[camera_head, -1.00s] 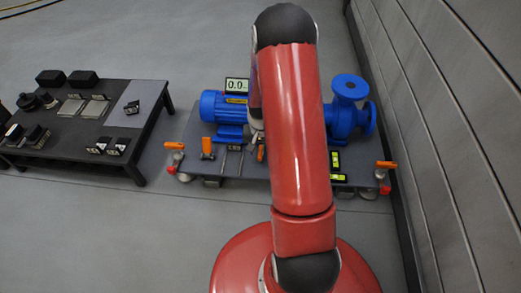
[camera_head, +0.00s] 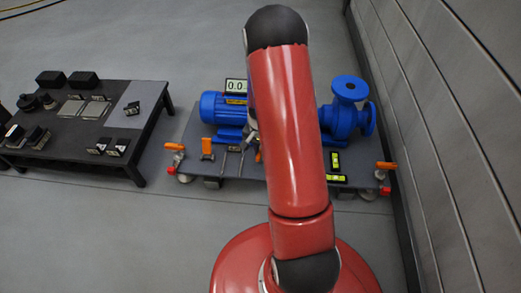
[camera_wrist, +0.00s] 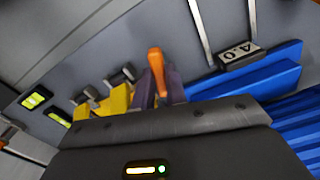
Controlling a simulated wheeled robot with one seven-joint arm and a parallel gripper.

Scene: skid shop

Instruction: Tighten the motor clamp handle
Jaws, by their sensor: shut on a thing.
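The blue motor (camera_head: 218,110) sits on the left of the grey skid plate (camera_head: 200,172). An upright orange clamp handle (camera_head: 207,147) stands in front of it. A second orange handle (camera_head: 258,156) shows partly beside my arm, just below my gripper (camera_head: 251,134). In the wrist view an orange handle (camera_wrist: 156,62) rises between the fingertips of my gripper (camera_wrist: 158,88), which is shut on it. The handle's lower part is hidden by the fingers and the gripper body. The motor's blue foot (camera_wrist: 250,82) lies to the right in that view.
A blue pump (camera_head: 348,115) stands at the skid's right, near a grey wall (camera_head: 450,130). Orange levers (camera_head: 174,146) (camera_head: 386,165) stand at the skid's ends. Yellow-green levels (camera_head: 336,160) lie on it. A display (camera_head: 236,86) stands behind the motor. A black table (camera_head: 75,150) is left.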

